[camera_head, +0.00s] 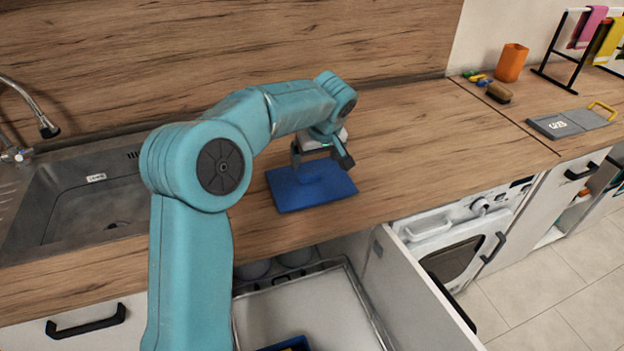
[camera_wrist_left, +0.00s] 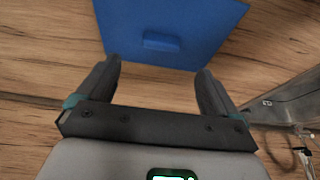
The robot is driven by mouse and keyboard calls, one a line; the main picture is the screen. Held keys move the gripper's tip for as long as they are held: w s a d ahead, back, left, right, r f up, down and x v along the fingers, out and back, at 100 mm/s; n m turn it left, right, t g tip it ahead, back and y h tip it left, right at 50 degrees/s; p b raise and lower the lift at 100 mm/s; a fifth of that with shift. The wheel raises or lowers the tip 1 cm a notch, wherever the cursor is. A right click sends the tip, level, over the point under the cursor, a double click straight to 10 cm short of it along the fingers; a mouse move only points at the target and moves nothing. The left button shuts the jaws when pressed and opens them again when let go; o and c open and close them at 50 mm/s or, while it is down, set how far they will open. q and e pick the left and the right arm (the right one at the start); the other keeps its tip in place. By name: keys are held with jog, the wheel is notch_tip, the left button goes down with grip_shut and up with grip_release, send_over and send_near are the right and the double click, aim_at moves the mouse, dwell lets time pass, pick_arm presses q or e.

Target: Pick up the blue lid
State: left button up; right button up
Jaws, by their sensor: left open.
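The blue lid (camera_head: 314,191) lies flat on the wooden counter, beside the sink and behind the open drawer. In the left wrist view the lid (camera_wrist_left: 205,30) shows at the top, with a small raised blue handle (camera_wrist_left: 163,41) near its middle. My left gripper (camera_head: 322,160) is over the lid in the head view. In the left wrist view its two fingers (camera_wrist_left: 158,85) are spread, with nothing between them, and point toward the handle. The fingertips appear short of the handle. My right gripper is not in view.
A steel sink (camera_head: 20,235) with a tap is at the left. An open drawer (camera_head: 372,295) juts out below the counter edge. An orange cup (camera_head: 511,62), a brush (camera_head: 499,92), a towel rack (camera_head: 566,50) and a grey board (camera_head: 570,123) stand far right.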

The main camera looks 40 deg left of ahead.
aim_at(310, 175)
pick_arm(q)
jog(key=x, duration=0.3)
jog(key=shift+s, duration=0.15)
jog(key=p+x, duration=0.1)
jog(key=x, duration=0.4)
jog(key=shift+f, duration=0.15)
jog(key=c, duration=1.1)
